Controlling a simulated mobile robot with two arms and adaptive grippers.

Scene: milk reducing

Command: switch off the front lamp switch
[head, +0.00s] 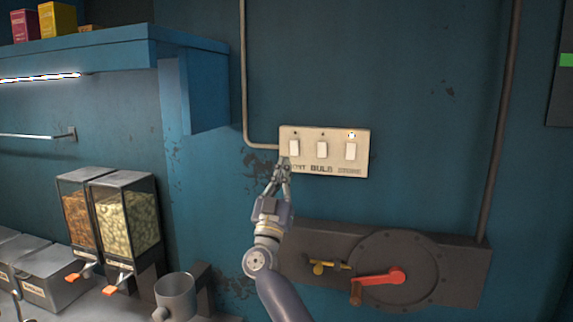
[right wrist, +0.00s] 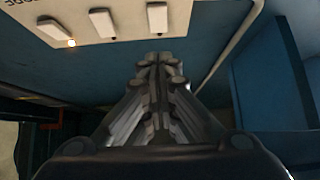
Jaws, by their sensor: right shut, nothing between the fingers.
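A cream switch panel (head: 335,162) with three rocker switches is on the blue wall. The left switch, the front lamp switch (head: 294,148), has a label that is partly covered and reads like "FRONT"; the dot above it is dark. My right gripper (head: 281,166) is shut and empty, its tips just below this switch at the panel's lower left; I cannot tell if they touch. In the right wrist view the panel appears turned over, with the front switch (right wrist: 157,17) above the closed fingertips (right wrist: 160,57). My left gripper is not in view.
The middle switch (head: 322,149) has a dark dot; the right switch (head: 350,151) has a lit one. Below is a round plate with a red crank (head: 380,281). A blue shelf (head: 90,50), dispensers (head: 125,222) and a metal mug (head: 176,297) are at left.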

